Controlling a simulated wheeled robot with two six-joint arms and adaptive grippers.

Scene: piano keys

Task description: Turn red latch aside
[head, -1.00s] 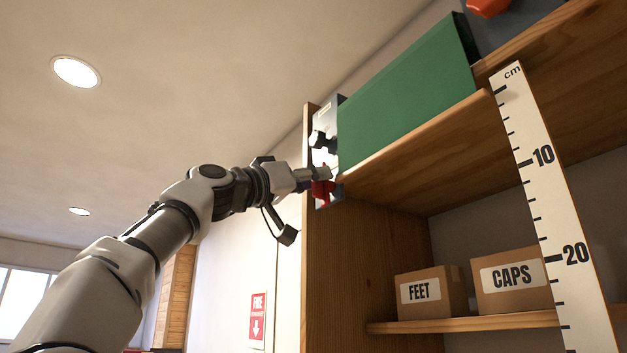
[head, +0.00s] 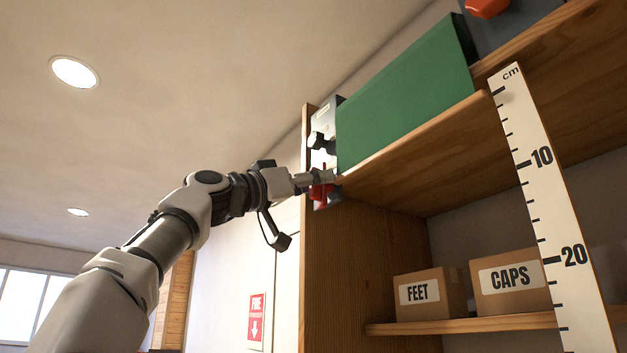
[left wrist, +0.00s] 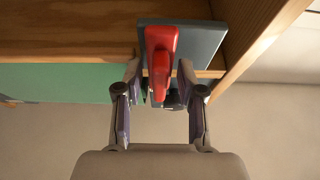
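The red latch (head: 320,196) is on a grey plate at the left end of the shelf, below a black knob (head: 321,141). My left gripper (head: 329,177) is at the latch and covers part of it in the head view. In the left wrist view the red latch (left wrist: 161,58) stands lengthwise in front of the grey plate (left wrist: 205,42). The fingers of my left gripper (left wrist: 159,74) are apart, one on each side of the latch's near end, with visible gaps. I see no clear contact. My right gripper is in neither view.
A green panel (head: 405,110) stands on the wooden shelf right of the plate. The wooden side wall (head: 345,270) is below the latch. Open room lies left of the shelf.

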